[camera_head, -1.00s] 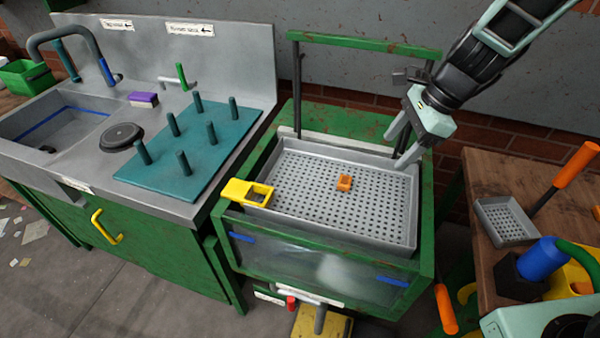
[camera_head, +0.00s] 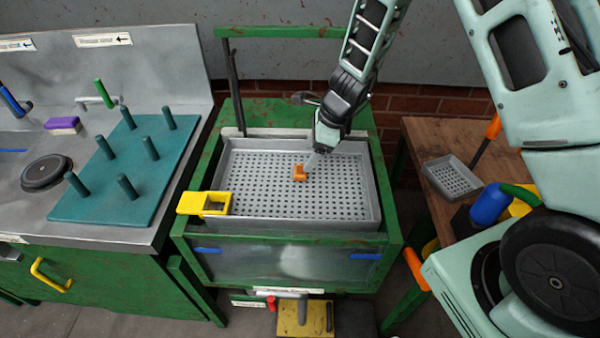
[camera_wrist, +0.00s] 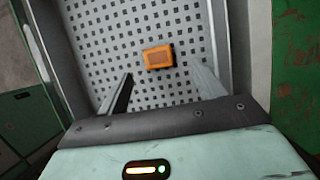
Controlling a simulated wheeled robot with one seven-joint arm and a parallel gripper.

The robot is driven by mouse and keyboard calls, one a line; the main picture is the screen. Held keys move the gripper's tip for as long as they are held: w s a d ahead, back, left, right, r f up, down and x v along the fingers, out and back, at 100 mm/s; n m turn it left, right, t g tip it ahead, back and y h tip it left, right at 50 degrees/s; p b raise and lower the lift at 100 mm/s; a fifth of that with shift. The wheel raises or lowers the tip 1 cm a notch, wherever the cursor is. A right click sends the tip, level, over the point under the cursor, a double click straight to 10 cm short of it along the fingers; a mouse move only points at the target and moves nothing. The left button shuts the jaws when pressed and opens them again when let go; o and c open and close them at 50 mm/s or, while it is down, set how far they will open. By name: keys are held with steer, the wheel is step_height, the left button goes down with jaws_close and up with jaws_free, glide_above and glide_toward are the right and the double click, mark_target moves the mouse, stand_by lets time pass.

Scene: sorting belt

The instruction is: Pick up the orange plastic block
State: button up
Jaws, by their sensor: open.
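The orange plastic block (camera_head: 299,174) lies on the perforated floor of the grey metal tray (camera_head: 240,212), near its middle. In the wrist view the orange block (camera_wrist: 158,57) is a small box lying just beyond the fingertips, nearer the right finger. My gripper (camera_head: 308,164) is over the tray, with its fingers close to the block in the head view. In the wrist view my gripper (camera_wrist: 165,78) is open, its two fingers apart with nothing held between them. Whether a finger touches the block I cannot tell.
The tray has raised walls and sits in a green frame (camera_head: 388,250). A yellow plastic piece (camera_head: 203,203) sits on the tray's left front edge. A teal peg board (camera_head: 85,209) is on the counter at left. A wooden table (camera_head: 440,140) with a small tray stands at right.

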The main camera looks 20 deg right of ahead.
mark_target(300, 170)
steer(key=x, duration=0.5)
steer(key=shift+s+a+f, duration=0.15)
steer(key=shift+a+f, duration=0.05)
steer(key=shift+f, duration=0.1)
steer(key=c, duration=1.1)
